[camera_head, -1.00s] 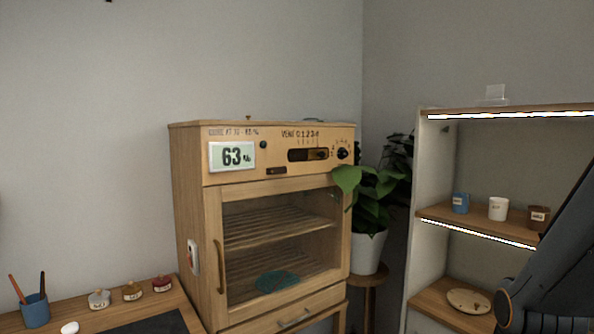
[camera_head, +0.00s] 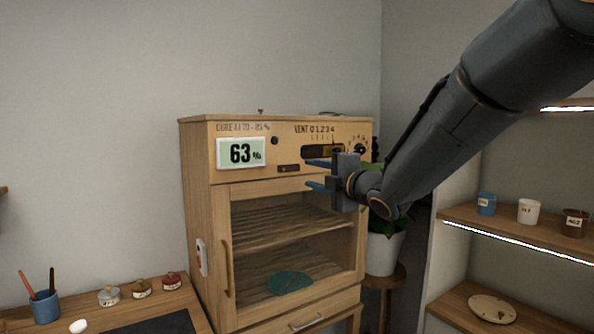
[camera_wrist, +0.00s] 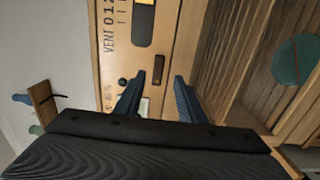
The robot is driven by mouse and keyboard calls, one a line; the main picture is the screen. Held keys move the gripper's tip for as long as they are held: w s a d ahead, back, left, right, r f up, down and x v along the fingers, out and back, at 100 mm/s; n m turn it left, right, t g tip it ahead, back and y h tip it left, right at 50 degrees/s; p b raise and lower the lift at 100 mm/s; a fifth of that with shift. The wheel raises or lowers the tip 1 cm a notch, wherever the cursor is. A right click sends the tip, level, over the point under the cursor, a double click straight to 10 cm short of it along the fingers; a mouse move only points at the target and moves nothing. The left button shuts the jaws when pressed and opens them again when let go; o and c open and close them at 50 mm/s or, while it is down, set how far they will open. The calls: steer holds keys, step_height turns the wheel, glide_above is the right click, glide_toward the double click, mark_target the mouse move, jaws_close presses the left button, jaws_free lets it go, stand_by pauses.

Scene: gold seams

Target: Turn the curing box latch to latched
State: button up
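The curing box (camera_head: 195,200) is a wooden cabinet with a glass door, shut, and a display reading 63. A small dark brown piece, apparently the latch (camera_head: 288,168), lies horizontally on the front panel just above the door. It also shows in the wrist view (camera_wrist: 158,69). My gripper (camera_head: 309,174) is in front of the panel, just right of this piece in the head view. Its two blue fingers are apart with nothing between them. In the wrist view my gripper (camera_wrist: 159,80) has the brown piece beyond its fingertips. I cannot tell whether it touches the box.
A vent slot (camera_head: 323,151) is above my fingers. A potted plant (camera_head: 384,252) stands right of the box, partly behind my arm. Shelves with cups (camera_head: 528,211) are at the right. A bench with several small jars (camera_head: 141,289) is at the left.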

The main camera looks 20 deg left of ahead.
mark_target(293, 169)
steer(key=shift+p+x, duration=1.6)
steer(key=shift+x, duration=2.35)
steer(key=shift+s+a+r, duration=0.1)
steer(key=shift+s, duration=0.05)
jaws_close()
